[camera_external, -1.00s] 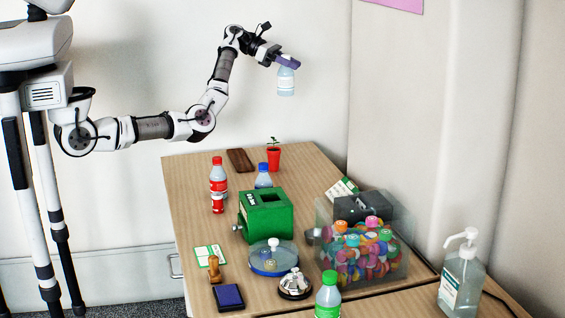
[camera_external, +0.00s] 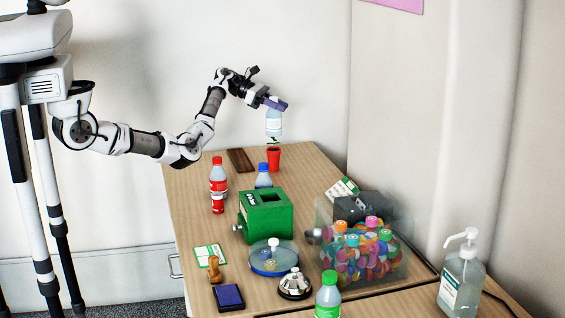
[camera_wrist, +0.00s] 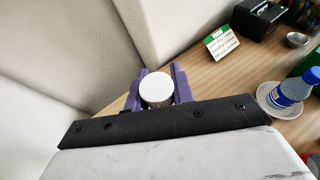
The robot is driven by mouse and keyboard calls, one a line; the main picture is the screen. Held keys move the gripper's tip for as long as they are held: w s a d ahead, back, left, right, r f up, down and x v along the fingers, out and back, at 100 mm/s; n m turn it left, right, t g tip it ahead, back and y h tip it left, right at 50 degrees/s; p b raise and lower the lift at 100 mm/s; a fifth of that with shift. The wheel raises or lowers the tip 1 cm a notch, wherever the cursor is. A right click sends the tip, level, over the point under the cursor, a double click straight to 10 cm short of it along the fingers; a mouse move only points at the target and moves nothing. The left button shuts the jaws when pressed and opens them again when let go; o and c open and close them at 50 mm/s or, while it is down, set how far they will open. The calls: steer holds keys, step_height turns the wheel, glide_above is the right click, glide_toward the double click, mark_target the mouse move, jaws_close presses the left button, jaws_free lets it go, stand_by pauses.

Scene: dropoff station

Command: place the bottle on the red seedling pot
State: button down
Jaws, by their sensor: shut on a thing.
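My gripper (camera_external: 272,103) is shut on a clear bottle (camera_external: 274,122) with a pale label and holds it upright by its top. In the wrist view the bottle's white cap (camera_wrist: 157,89) shows between the purple fingers of my gripper (camera_wrist: 158,90). The red seedling pot (camera_external: 273,159) stands at the back of the table. The bottle is right above the pot in the external view, its lower end close to the seedling's leaves. I cannot tell whether they touch. The pot is hidden in the wrist view.
On the wooden table (camera_external: 312,172), a brown block (camera_external: 241,161) lies left of the pot. A clear bin (camera_external: 345,262) of colourful items is at right.

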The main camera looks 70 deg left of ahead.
mark_target(280, 119)
steer(key=shift+f+p, duration=0.35)
steer(key=shift+f, duration=2)
steer(key=shift+f, duration=0.1)
steer(key=c, duration=1.2)
jaws_free()
steer(key=shift+s, duration=0.1)
steer(key=b+v, duration=0.2)
steer(key=v, duration=1)
steer(key=shift+a, duration=0.1)
